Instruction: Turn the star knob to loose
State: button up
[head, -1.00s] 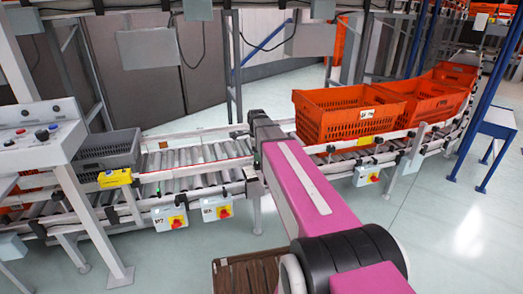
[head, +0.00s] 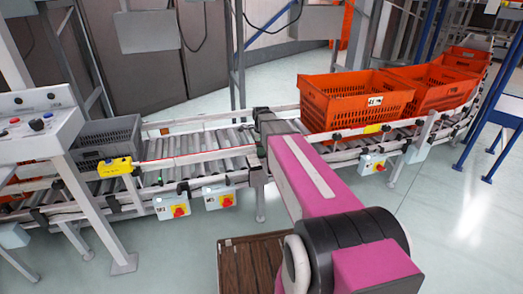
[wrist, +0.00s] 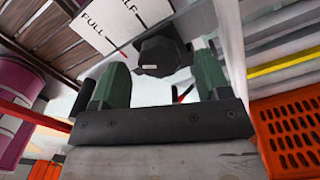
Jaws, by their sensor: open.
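The star knob (wrist: 166,52) is a dark, lobed knob in the upper middle of the wrist view, with a small pale mark on its lower face. A white label (wrist: 95,22) with the words FULL and HALF and a red line sits left of it. My gripper (wrist: 160,72) has two green fingers, spread apart and empty. The knob shows between and just beyond the fingertips; I cannot tell whether they touch it. In the head view the knob and gripper cannot be made out; my pink arm reaches toward the conveyor.
A roller conveyor (head: 195,171) crosses the scene. Orange totes (head: 355,105) stand on its right part and a grey tote (head: 110,142) on its left. A control panel (head: 35,122) stands at left. A brown slatted wooden surface (head: 250,265) lies beside my arm.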

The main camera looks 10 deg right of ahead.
jog(key=shift+f, duration=0.65)
jog(key=shift+c, duration=0.4)
jog(key=c, duration=0.9)
jog(key=shift+o, duration=0.2)
